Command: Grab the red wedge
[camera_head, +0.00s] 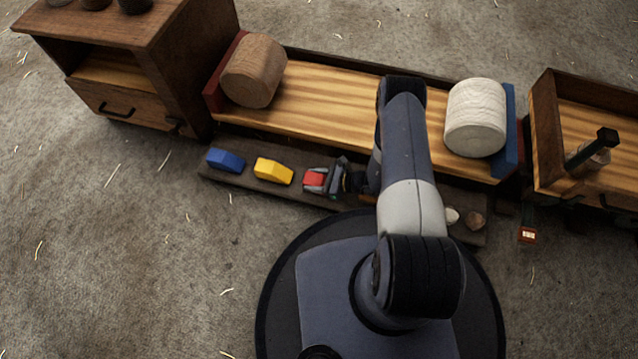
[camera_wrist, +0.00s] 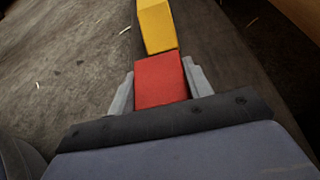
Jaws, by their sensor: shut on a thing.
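The red wedge (camera_head: 314,179) is between the fingers of my gripper (camera_head: 318,181), at the right end of a row of wedges on a low dark plank. In the wrist view the red wedge (camera_wrist: 159,79) sits between the two grey fingers of my gripper (camera_wrist: 160,84), which are shut on its sides. A yellow wedge (camera_head: 273,170) lies just left of it in the head view; in the wrist view the yellow wedge (camera_wrist: 157,25) is just beyond it. I cannot tell whether the red wedge still touches the plank.
A blue wedge (camera_head: 226,160) lies at the left on the dark plank (camera_head: 248,181). Behind is a wooden bench (camera_head: 330,99) with a brown cylinder (camera_head: 254,71) and a white cylinder (camera_head: 475,117). A cabinet (camera_head: 135,77) stands left. Floor in front of the plank's left is clear.

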